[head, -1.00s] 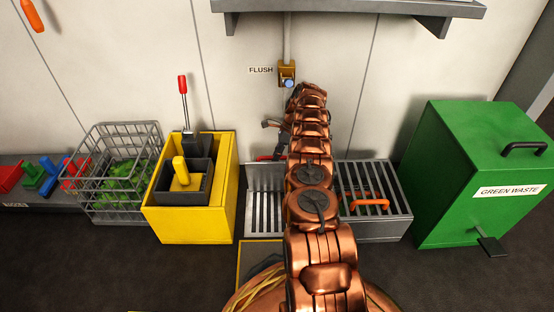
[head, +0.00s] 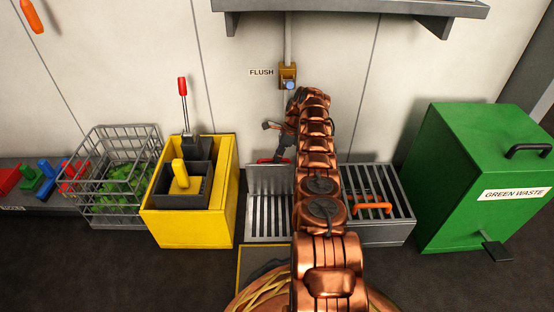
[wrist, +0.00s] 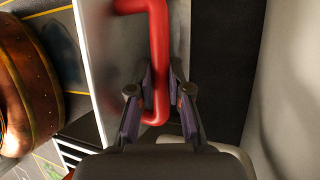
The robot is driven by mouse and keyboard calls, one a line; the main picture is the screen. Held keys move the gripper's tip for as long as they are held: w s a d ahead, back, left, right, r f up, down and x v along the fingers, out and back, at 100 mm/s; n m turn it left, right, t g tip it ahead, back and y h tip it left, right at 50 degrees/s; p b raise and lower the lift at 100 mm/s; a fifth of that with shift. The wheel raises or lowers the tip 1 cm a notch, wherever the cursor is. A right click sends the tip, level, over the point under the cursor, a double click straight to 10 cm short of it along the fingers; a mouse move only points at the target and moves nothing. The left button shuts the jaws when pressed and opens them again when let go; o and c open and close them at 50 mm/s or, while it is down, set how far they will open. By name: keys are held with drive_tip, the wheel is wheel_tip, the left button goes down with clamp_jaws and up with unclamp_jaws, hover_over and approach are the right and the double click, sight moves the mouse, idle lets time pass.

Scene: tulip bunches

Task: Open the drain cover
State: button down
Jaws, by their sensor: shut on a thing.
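A grey plate (head: 268,178) stands up at the back of a slatted grey drain (head: 268,217), left of my arm in the head view. It looks like the drain cover. A red handle (head: 270,161) shows at its top edge. In the wrist view the red handle (wrist: 158,55) is on the wall-facing side of the grey plate (wrist: 108,65). My gripper (wrist: 161,85) is shut around the handle's bar, fingers on both sides. In the head view my gripper (head: 283,149) is small and partly hidden by my arm.
A grey grate box (head: 395,233) with orange handles stands on the right, partly behind my arm. Beyond it is a green waste bin (head: 465,205). A yellow box (head: 192,228) and wire basket (head: 125,205) stand left. A flush fitting (head: 288,75) is on the wall above.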

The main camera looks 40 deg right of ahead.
drive_tip(key=shift+w+a+r, duration=0.15)
drive_tip(key=shift+r, duration=0.05)
drive_tip(key=c, duration=1.3)
unclamp_jaws()
drive_tip(key=shift+c, duration=0.2)
drive_tip(key=shift+o, duration=1.2)
drive_tip(key=shift+f, duration=0.1)
drive_tip(key=shift+p, duration=0.45)
drive_tip(key=shift+s, duration=0.2)
drive_tip(key=shift+s, duration=0.15)
drive_tip(key=p, duration=0.3)
drive_tip(key=shift+s+a+r, duration=0.15)
drive_tip(key=shift+r, duration=0.15)
